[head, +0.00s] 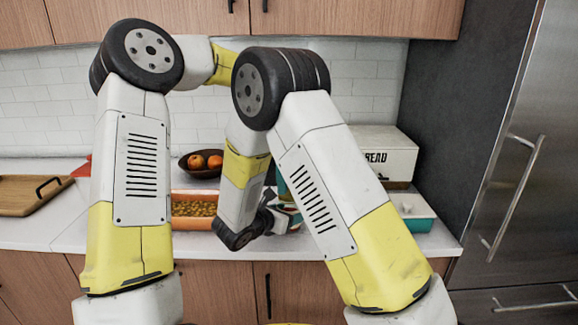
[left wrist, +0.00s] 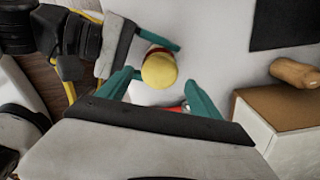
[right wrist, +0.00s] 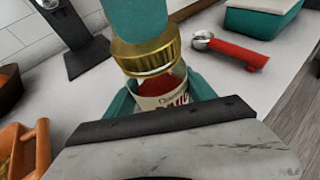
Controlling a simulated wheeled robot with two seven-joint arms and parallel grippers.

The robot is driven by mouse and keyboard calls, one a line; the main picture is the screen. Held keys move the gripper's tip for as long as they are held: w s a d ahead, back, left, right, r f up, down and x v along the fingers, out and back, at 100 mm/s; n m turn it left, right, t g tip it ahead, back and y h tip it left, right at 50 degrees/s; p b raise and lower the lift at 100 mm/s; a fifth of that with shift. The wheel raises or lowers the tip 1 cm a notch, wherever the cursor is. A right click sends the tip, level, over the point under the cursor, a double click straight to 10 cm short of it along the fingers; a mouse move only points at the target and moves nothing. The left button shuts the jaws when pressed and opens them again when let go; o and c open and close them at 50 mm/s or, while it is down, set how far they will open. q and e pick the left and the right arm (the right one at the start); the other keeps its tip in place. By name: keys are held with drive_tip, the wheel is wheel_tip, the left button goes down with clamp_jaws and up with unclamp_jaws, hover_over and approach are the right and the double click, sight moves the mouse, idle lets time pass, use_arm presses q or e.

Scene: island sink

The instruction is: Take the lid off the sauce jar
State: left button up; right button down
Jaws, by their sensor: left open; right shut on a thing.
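The sauce jar (right wrist: 165,100) has a pale printed label with red above it. My right gripper (right wrist: 160,92) is shut around the jar in the right wrist view; it also shows in the head view (head: 286,215). The ribbed gold lid (right wrist: 147,52) is at the jar's top; I cannot tell whether it is loose. In the left wrist view the lid (left wrist: 158,70) looks yellow and round. My left gripper (left wrist: 163,82) is open, its teal fingers on either side of the lid. In the right wrist view a teal finger covers part of the lid. The jar is mostly hidden in the head view.
An orange tray (head: 183,195) of food and a dark bowl (head: 190,167) of oranges stand left of the jar. A bread box (head: 385,150) and teal container (head: 415,212) stand right. A red-handled utensil (right wrist: 238,52) lies nearby. A cutting board (head: 25,198) lies far left.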

sight(289, 191)
use_arm(q)
drive_tip(key=shift+f, duration=1.7)
drive_tip(key=c, duration=1.4)
drive_tip(key=n, duration=0.4)
drive_tip(key=shift+d+n, duration=0.1)
drive_tip(key=shift+n, duration=0.2)
drive_tip(key=shift+c, duration=0.2)
drive_tip(key=n, duration=0.5)
drive_tip(key=shift+r, duration=0.1)
drive_tip(key=n, duration=1)
drive_tip(key=shift+r, duration=0.2)
